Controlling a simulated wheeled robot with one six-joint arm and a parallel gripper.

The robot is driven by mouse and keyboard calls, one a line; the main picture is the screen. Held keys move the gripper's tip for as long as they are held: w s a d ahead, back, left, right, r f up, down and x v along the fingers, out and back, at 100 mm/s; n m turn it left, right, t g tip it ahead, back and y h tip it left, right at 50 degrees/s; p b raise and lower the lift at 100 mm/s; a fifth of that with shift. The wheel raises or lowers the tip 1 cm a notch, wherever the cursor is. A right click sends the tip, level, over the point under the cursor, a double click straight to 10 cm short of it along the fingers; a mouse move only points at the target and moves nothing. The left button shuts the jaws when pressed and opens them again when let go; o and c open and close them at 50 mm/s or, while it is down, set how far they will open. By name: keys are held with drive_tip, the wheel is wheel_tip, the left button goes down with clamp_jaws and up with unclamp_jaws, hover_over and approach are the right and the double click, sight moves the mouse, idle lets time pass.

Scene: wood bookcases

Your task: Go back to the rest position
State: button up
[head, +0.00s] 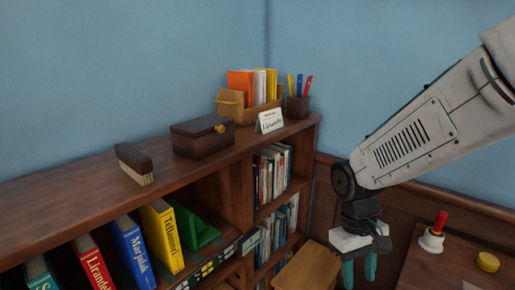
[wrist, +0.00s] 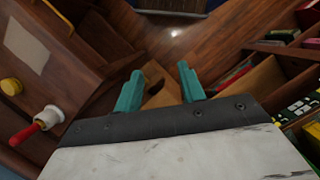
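My gripper (head: 360,270) hangs at the lower right in the head view, pointing down, to the right of the bookcase (head: 75,205). In the wrist view its two teal fingers (wrist: 158,90) stand apart with nothing between them. Behind them, lower down, is a light wooden piece (wrist: 163,88) with a dark opening, and the wooden floor (wrist: 175,42). The fingertips touch nothing that I can see.
On the bookcase top are a brush (head: 134,163), a dark box (head: 202,137), a file holder (head: 243,108) and a pen cup (head: 298,105). A side table at right holds a red-handled stamp (head: 433,236) and a yellow round tin (head: 488,262).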

drive_tip(key=s+d+r+m+t, duration=0.1)
drive_tip(key=s+d+r+t, duration=0.1)
drive_tip(key=s+r, duration=0.4)
drive_tip(key=s+d+r+m+t+y, duration=0.1)
drive_tip(key=s+d+r+m+t, duration=0.1)
drive_tip(key=s+r, duration=0.5)
drive_tip(key=shift+d+r, duration=0.15)
drive_tip(key=shift+d, duration=0.6)
